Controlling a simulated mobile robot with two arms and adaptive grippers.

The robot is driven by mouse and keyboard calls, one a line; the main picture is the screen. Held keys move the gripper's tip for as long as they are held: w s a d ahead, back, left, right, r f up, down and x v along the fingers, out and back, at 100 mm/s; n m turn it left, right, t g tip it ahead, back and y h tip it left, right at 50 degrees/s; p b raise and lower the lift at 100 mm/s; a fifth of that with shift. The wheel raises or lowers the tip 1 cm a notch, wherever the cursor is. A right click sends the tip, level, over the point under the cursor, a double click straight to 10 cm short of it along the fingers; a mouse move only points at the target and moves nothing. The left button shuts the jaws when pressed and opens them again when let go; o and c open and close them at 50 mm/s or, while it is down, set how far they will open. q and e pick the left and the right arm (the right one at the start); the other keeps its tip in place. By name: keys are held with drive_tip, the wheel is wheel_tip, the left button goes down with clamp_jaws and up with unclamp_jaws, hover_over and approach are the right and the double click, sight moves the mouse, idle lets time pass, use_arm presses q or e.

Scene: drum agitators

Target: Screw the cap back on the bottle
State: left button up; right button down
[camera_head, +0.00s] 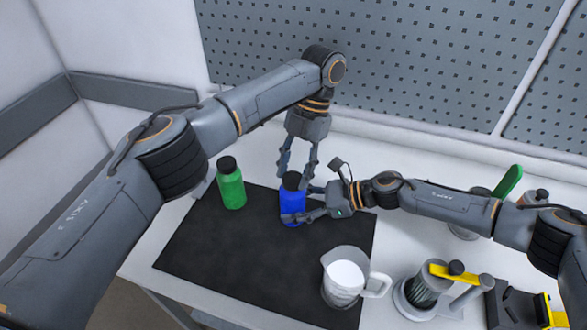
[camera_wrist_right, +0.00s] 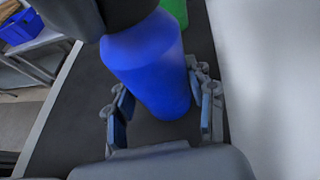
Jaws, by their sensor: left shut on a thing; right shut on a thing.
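The blue bottle (camera_head: 291,207) stands upright on the black mat (camera_head: 230,262), with its black cap (camera_head: 291,181) at its top. My left gripper (camera_head: 296,172) points down from above, its fingers shut on the cap. My right gripper (camera_head: 308,204) comes in from the right and is shut around the blue bottle. In the right wrist view the blue bottle (camera_wrist_right: 155,70) is between the fingers of my right gripper (camera_wrist_right: 165,112), and the black cap (camera_wrist_right: 95,14) is cut off by the top edge. I cannot tell how tightly the cap is seated.
A green bottle (camera_head: 231,186) with a black cap stands to the left on the mat. A clear pitcher (camera_head: 343,277) with white contents stands at the mat's front right. A drum device (camera_head: 424,292) with a yellow part stands further right. The mat's front left is clear.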

use_arm(q)
drive_tip(key=o, duration=0.8)
drive_tip(key=shift+c, duration=0.2)
drive_tip(key=shift+r, duration=2.25)
drive_tip(key=shift+c, duration=0.2)
